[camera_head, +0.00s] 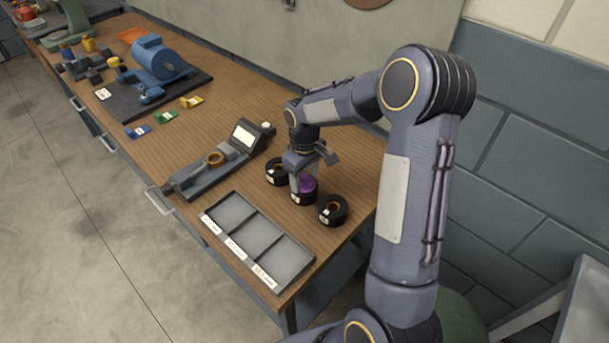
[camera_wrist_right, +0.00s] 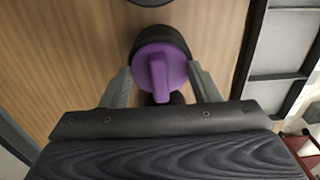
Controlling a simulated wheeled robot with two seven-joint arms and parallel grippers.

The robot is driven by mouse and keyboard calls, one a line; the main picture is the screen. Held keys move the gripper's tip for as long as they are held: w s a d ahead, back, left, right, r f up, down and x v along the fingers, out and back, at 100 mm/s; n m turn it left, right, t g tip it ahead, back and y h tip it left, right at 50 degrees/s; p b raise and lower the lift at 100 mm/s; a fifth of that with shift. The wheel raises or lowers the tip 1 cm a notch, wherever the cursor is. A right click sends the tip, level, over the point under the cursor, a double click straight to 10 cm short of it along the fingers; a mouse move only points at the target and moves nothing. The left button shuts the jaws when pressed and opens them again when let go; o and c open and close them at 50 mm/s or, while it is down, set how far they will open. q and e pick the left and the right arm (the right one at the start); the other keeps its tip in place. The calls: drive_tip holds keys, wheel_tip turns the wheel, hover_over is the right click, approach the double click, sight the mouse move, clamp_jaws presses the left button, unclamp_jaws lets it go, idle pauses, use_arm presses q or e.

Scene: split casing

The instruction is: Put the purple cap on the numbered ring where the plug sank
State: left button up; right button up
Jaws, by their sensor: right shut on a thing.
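Three black rings with numbered tags stand in a row near the right end of the bench: a left ring (camera_head: 276,172), a middle ring (camera_head: 303,199) and a right ring (camera_head: 332,211). The purple cap (camera_head: 307,184) is at the middle ring, over its opening. My right gripper (camera_head: 304,182) points down there and is shut on the cap. In the right wrist view the purple cap (camera_wrist_right: 160,68) with its raised grip bar lies between the fingers (camera_wrist_right: 162,88), over a black ring. I cannot tell whether the cap is fully seated. The plug is not visible. My left gripper is out of view.
A grey tray (camera_head: 243,227) with three labelled compartments lies at the front edge, left of the rings. A grey gauge fixture (camera_head: 215,165) with a bronze ring stands behind it. A blue motor (camera_head: 155,58) on a dark plate is farther left.

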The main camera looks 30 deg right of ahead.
sight(304, 176)
drive_tip(key=o, duration=1)
drive_tip(key=shift+f, duration=0.1)
drive_tip(key=shift+c, duration=0.2)
wheel_tip(304, 176, up, 12)
drive_tip(key=s+a+r+m+t+y, duration=0.25)
drive_tip(key=s+r, duration=0.25)
drive_tip(key=s, duration=0.6)
drive_tip(key=s+a+f+m+t, duration=0.1)
drive_tip(key=s+a+f, duration=0.1)
drive_tip(key=s+a, duration=0.2)
drive_tip(key=s+a+f+m+t+y, duration=0.1)
drive_tip(key=s+a+f+t, duration=0.1)
drive_tip(key=s, duration=0.7)
drive_tip(key=shift+s+a, duration=0.15)
drive_tip(key=shift+a, duration=0.7)
drive_tip(key=shift+r+m, duration=0.1)
drive_tip(key=shift+m, duration=0.15)
